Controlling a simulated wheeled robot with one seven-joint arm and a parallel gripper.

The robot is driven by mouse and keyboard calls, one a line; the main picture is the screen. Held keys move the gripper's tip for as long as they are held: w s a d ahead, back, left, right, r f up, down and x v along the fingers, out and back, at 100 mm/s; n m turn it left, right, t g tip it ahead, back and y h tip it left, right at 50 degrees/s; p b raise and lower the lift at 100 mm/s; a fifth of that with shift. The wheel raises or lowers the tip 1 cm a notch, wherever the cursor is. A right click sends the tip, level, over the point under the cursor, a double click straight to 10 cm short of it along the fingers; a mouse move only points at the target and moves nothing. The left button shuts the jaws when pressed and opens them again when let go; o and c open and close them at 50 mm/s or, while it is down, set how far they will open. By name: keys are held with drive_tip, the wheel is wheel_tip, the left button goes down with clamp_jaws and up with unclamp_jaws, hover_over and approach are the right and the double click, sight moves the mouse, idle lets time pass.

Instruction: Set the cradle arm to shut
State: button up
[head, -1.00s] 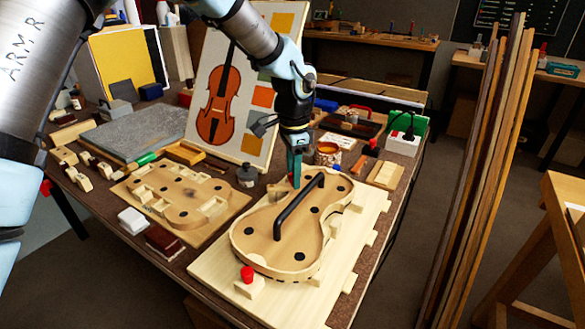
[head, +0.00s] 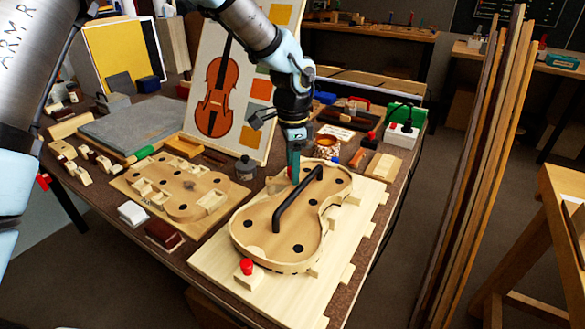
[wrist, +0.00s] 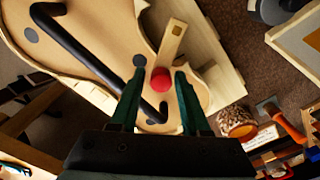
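A pale violin-shaped body (head: 265,225) lies on a light wooden board (head: 225,272), with a black bar (head: 296,202) across it. The bar also shows in the wrist view (wrist: 92,62). A short wooden arm (wrist: 172,42) with a red knob (wrist: 160,80) sits at the body's edge; I take it as the cradle arm. My gripper (head: 293,172) points down over the far end of the body. In the wrist view my gripper (wrist: 158,98) is open, with the red knob showing between its green fingers. Contact with the knob cannot be told.
A second red knob (head: 247,267) stands on a block at the board's near left corner. A wooden form (head: 180,190) lies to the left. A violin picture board (head: 190,100) stands behind. A jar (head: 327,146) and tools lie beyond my gripper. Tall wooden strips (head: 475,170) stand right.

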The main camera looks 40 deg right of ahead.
drive_tip(key=shift+o, duration=0.9)
drive_tip(key=shift+r, duration=0.1)
wheel_tip(320, 180, up, 11)
drive_tip(key=b, duration=0.1)
drive_tip(key=shift+f, duration=0.2)
drive_tip(key=shift+w, duration=0.1)
